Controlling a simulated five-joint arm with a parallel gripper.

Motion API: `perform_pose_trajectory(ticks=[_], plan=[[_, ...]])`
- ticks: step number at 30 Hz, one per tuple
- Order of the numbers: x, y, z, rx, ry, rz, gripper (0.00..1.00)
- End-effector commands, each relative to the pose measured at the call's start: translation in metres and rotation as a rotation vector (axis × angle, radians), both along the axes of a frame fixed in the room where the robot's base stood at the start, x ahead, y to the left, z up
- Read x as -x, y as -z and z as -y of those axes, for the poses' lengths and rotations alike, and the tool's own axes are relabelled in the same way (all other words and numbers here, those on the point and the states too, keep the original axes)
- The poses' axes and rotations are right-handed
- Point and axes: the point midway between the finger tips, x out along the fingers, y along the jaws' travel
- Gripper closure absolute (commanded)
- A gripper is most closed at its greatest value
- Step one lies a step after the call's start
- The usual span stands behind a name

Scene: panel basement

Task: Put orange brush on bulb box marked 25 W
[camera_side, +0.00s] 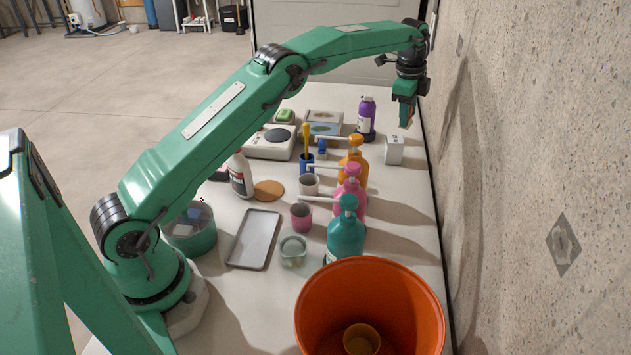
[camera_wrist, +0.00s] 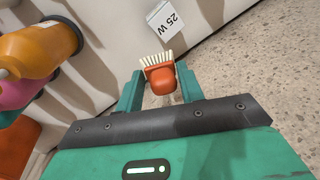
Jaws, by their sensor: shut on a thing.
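My gripper (camera_side: 405,115) is shut on the orange brush, near the far right end of the table. In the wrist view the orange brush (camera_wrist: 162,82) sits between the two green fingers, with its white bristles pointing away from the gripper toward the box. The white bulb box marked 25 W (camera_wrist: 165,19) is just beyond the bristles in that view. In the side view the small white box (camera_side: 394,151) stands on the table below and slightly left of my gripper. The brush appears held above the box's level, apart from it. In the side view the brush is mostly hidden by the fingers.
Orange (camera_side: 352,166), pink (camera_side: 351,190) and teal (camera_side: 346,238) pump bottles stand in a row left of and nearer than the box. A purple bottle (camera_side: 366,117) stands behind it. A large orange bucket (camera_side: 420,300) is in front. A concrete wall (camera_side: 540,150) borders the right.

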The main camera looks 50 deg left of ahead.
Motion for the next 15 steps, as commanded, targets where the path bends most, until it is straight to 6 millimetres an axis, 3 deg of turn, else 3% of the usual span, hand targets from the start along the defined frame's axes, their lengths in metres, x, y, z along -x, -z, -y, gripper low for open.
perform_pose_trajectory(ticks=[5,15], plan=[[-0.010,0.014,-0.022,-0.005,-0.003,0.001,0.85],[-0.018,0.025,-0.038,-0.008,-0.001,0.000,0.85]])
